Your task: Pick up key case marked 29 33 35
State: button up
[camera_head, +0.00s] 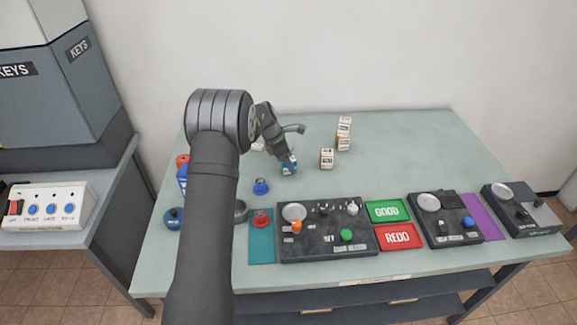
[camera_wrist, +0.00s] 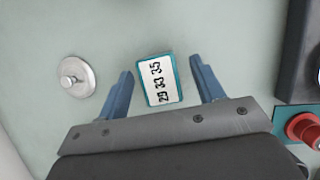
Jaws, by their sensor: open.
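The key case marked 29 33 35 (camera_wrist: 161,81) is a small block with a white label and a teal edge. It lies on the table between the two open blue fingers of my gripper (camera_wrist: 161,88) in the wrist view, with a gap on each side. In the head view my gripper (camera_head: 288,166) points down at the table, and the key case is mostly hidden there by the fingers.
A round metal knob (camera_wrist: 75,78) sits left of the fingers. White-labelled cases (camera_head: 327,158) stand to the right, some stacked (camera_head: 344,133). A blue-topped item (camera_head: 261,186) and a dark control panel (camera_head: 325,229) are nearer the front. The back right of the table (camera_head: 420,150) is clear.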

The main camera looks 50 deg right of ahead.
jog(key=shift+x, duration=1.05)
jog(key=c, duration=1.1)
